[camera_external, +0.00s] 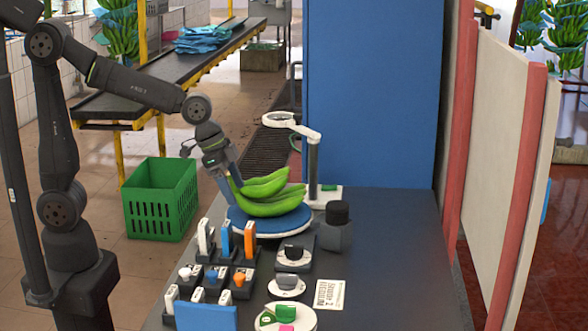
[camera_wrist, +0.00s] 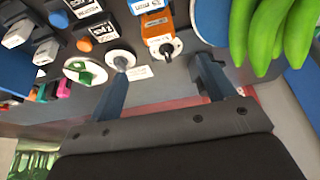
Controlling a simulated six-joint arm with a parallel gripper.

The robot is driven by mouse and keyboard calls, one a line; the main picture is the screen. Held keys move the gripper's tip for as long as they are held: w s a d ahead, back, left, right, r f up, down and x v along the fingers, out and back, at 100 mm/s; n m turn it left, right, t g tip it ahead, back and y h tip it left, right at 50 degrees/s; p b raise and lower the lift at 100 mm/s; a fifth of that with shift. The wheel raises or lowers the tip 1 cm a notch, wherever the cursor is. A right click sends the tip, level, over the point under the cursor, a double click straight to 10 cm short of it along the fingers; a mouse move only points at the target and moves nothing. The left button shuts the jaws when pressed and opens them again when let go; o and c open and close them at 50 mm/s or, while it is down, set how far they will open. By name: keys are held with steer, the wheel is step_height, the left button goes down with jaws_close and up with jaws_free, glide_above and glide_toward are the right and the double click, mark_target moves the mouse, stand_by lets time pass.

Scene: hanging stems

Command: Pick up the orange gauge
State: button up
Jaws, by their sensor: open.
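The orange gauge (camera_external: 249,240) stands upright at the right end of a row of gauges in a dark rack on the grey table. In the wrist view an orange piece with a white label (camera_wrist: 153,22), which looks like this gauge, shows at the top middle, beyond the fingertips. My gripper (camera_external: 224,188) is above the table, behind the row and close to the left side of the green bananas. In the wrist view my gripper (camera_wrist: 162,75) is open, with nothing held between its two separated fingers.
A blue gauge (camera_external: 226,239) and a white gauge (camera_external: 203,238) stand left of the orange one. Green bananas (camera_external: 268,192) lie on a blue round plate (camera_external: 240,222). A dark jar (camera_external: 337,228) and small dishes stand nearby. The table's right side is clear.

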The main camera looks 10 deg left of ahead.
mark_target(249, 225)
steer(key=x, duration=0.6)
steer(key=shift+d+f, duration=0.15)
steer(key=shift+f, duration=0.15)
steer(key=shift+a+x, duration=0.15)
steer(key=shift+x, duration=1.1)
steer(key=shift+a+x, duration=0.15)
steer(key=shift+x, duration=1.15)
steer(key=shift+f, duration=0.1)
steer(key=c, duration=1)
